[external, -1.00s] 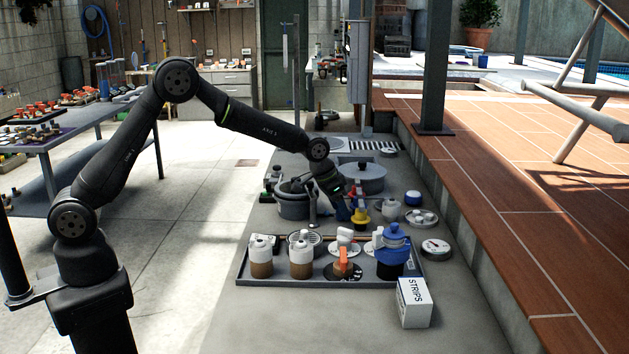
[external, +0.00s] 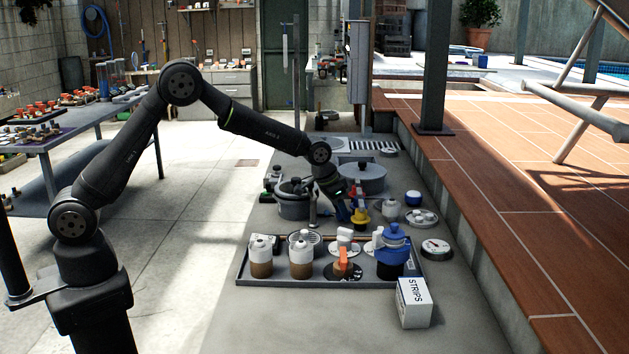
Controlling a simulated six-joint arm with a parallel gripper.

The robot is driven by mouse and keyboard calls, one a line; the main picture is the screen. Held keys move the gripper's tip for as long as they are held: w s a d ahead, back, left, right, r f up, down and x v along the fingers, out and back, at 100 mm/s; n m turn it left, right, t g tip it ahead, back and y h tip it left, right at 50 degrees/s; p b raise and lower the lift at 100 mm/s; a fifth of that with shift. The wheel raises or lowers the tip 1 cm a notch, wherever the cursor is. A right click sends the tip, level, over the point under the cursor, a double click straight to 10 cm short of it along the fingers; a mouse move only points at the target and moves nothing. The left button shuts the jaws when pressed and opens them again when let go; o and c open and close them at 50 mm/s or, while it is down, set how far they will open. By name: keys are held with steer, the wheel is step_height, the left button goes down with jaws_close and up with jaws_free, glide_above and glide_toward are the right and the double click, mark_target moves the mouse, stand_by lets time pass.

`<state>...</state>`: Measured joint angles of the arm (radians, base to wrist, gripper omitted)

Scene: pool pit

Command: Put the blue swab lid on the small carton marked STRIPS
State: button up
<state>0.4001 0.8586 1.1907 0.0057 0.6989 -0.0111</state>
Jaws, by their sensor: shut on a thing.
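My gripper (external: 341,211) is above the far side of the grey tray, pointing down and to the right. It is shut on a small blue thing at its fingertips; at this size I cannot tell whether that is the blue swab lid. A yellow piece (external: 360,215) shows just right of the fingertips. The small white carton marked STRIPS (external: 413,304) stands upright at the tray's front right corner, with nothing on its top. A dark blue jar with a blue top (external: 392,258) stands at the tray's right end, behind the carton.
The grey tray (external: 300,285) also holds brown-and-white bottles (external: 301,258) and an orange piece (external: 342,262). Grey pots (external: 366,178), a white jar with a blue lid (external: 413,199) and round dishes (external: 436,248) stand around. The floor in front of the tray is clear.

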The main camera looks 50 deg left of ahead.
steer(key=r, duration=0.4)
steer(key=shift+s+d+r, duration=0.3)
steer(key=shift+s+d, duration=0.05)
steer(key=shift+s, duration=0.05)
steer(key=s+d+r, duration=0.6)
steer(key=s, duration=0.3)
steer(key=n+y, duration=0.1)
steer(key=n, duration=0.2)
glide_toward(340, 218)
steer(key=w+a+r, duration=0.1)
steer(key=a, duration=0.2)
steer(key=w+a+r, duration=0.1)
steer(key=a, duration=0.2)
steer(key=w+a+r, duration=0.1)
steer(key=a, duration=0.2)
steer(key=shift+w+a+r, duration=0.1)
steer(key=shift+a+r, duration=0.05)
steer(key=shift+a, duration=0.1)
steer(key=w+a+f+n, duration=0.1)
steer(key=a+f, duration=0.1)
steer(key=a, duration=0.9)
steer(key=shift+w+a+f+n+y, duration=0.15)
steer(key=shift+w+n+y, duration=0.15)
steer(key=shift+y, duration=0.1)
